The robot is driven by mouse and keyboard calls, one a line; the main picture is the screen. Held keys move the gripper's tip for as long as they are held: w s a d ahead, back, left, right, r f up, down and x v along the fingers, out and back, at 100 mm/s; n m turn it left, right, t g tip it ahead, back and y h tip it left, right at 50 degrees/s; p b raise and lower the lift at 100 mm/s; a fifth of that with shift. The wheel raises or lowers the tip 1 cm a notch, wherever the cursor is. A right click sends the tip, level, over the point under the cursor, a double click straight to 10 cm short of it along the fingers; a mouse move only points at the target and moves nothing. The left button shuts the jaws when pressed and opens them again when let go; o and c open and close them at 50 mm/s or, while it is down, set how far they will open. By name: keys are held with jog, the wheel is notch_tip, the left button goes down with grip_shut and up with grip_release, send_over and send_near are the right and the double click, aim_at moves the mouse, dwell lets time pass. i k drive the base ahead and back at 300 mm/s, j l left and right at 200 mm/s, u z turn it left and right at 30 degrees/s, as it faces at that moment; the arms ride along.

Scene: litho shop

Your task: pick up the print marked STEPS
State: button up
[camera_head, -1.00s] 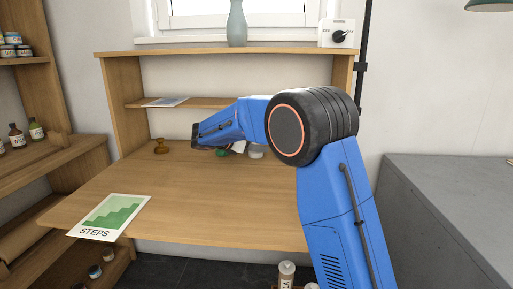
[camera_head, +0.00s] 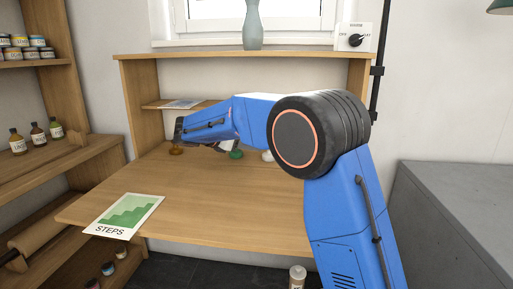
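The print marked STEPS (camera_head: 126,215) lies flat on the wooden desk at its front left corner. It is a white sheet with a green stepped shape and the word STEPS along its lower edge. My blue arm reaches over the desk from the right. Its end, with my gripper, is near the back of the desk, beyond and to the right of the print and well apart from it. The fingers are hidden or too small to make out, so I cannot tell whether they are open.
The wooden desk (camera_head: 200,195) is clear between the print and its back. A brown knob-like item (camera_head: 176,151) and a green item (camera_head: 236,154) stand at the back. Another sheet (camera_head: 183,104) lies on the small shelf. Shelves with jars (camera_head: 20,41) stand left; a grey counter (camera_head: 440,215) stands right.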

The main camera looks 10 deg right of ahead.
aim_at(127, 214)
jog(key=k+j, duration=0.1)
jog(key=j, duration=0.25)
jog(key=k+j, duration=0.15)
jog(key=j, duration=0.15)
jog(key=k+j, duration=0.1)
jog(key=j, duration=0.25)
jog(key=k+j, duration=0.1)
jog(key=j, duration=0.25)
